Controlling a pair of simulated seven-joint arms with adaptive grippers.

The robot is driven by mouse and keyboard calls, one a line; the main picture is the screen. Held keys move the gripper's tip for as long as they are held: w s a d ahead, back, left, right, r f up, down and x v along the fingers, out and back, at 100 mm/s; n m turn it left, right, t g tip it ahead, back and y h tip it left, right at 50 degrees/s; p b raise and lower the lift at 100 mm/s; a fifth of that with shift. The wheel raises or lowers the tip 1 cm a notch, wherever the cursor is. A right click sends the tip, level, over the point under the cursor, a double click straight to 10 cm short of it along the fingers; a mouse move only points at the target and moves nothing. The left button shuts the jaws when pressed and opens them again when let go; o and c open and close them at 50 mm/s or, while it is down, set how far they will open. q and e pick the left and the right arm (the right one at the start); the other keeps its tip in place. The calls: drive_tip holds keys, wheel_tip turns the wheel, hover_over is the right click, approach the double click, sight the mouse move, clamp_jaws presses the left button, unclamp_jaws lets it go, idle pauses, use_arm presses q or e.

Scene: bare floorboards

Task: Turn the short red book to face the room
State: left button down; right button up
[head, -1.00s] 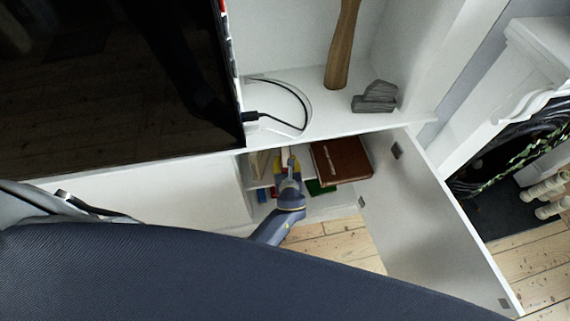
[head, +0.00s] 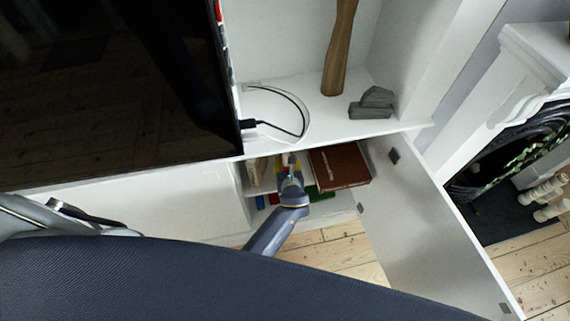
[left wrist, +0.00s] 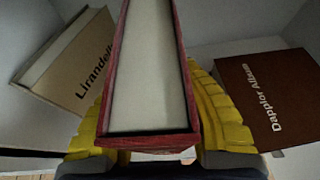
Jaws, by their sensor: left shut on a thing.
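In the left wrist view a red book (left wrist: 150,75) stands between the yellow fingers of my left gripper (left wrist: 152,125), its red cover edges framing pale pages that face the camera. My left gripper is shut on it. In the head view the same gripper (head: 289,178) is inside the open low cupboard, and the book is mostly hidden there by the gripper and the shelf above. My right gripper is in neither view.
A brown "Dapplor Album" (left wrist: 265,100) lies right of the gripper; a beige "Lirandell" book (left wrist: 75,65) leans at left. The cupboard door (head: 430,225) stands open at right. A wooden object (head: 339,50) and grey stone-like pieces (head: 373,103) sit on the shelf above.

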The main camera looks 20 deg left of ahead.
use_arm(q)
drive_tip(key=w, duration=0.6)
drive_tip(key=shift+w+n+y, duration=0.25)
drive_tip(key=shift+n+y, duration=0.15)
idle(1.1)
drive_tip(key=shift+a+g, duration=0.1)
drive_tip(key=shift+g, duration=0.2)
drive_tip(key=shift+f, duration=0.15)
idle(0.8)
drive_tip(key=c, duration=1.1)
unclamp_jaws()
drive_tip(key=shift+o, duration=0.2)
drive_tip(key=shift+f, duration=0.15)
